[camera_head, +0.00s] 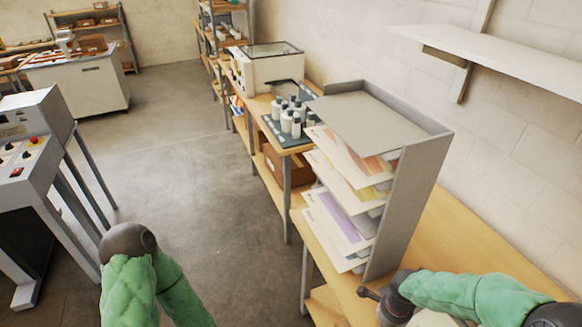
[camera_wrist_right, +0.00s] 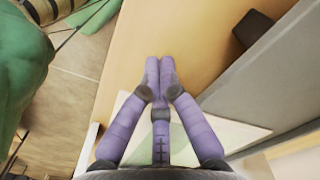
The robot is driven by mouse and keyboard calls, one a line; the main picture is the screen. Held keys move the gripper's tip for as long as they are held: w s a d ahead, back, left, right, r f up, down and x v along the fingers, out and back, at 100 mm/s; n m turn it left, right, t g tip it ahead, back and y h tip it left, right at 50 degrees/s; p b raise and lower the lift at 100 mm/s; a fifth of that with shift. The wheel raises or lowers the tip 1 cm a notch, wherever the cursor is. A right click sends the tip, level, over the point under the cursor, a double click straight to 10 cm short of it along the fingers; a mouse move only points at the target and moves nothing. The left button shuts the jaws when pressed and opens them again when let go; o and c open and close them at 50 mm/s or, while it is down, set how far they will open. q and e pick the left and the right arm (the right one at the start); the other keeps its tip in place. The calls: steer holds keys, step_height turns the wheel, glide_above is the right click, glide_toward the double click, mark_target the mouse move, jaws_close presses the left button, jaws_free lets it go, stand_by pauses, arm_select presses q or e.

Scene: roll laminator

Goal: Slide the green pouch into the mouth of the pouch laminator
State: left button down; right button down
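My right gripper (camera_wrist_right: 160,68) has purple fingers. Their tips are together, with nothing visible between them, over the wooden bench top. It also shows small and dark at the lower right of the head view (camera_head: 368,292), beside the sheet rack. A pale sheet with a light green area (camera_wrist_right: 238,136) lies behind the fingers in the wrist view; I cannot tell whether it is the green pouch. I cannot make out the pouch laminator's mouth in either view. My left arm enters the head view at bottom left, but its gripper is out of frame.
A grey sheet rack (camera_head: 405,205) with several coloured sheets stands on the wooden bench (camera_head: 462,240). Beyond it are several bottles on a dark tray (camera_head: 272,130) and a white machine (camera_head: 272,68). A control console (camera_head: 28,150) stands left. Open floor lies between.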

steer(key=shift+s+d, duration=0.2)
steer(key=shift+s, duration=0.4)
steer(key=shift+s+d, duration=0.35)
steer(key=shift+s, duration=0.4)
steer(key=shift+s+d, duration=0.3)
steer(key=shift+s, duration=0.55)
steer(key=shift+s+d, duration=0.4)
steer(key=shift+s, duration=0.45)
steer(key=shift+w, duration=0.1)
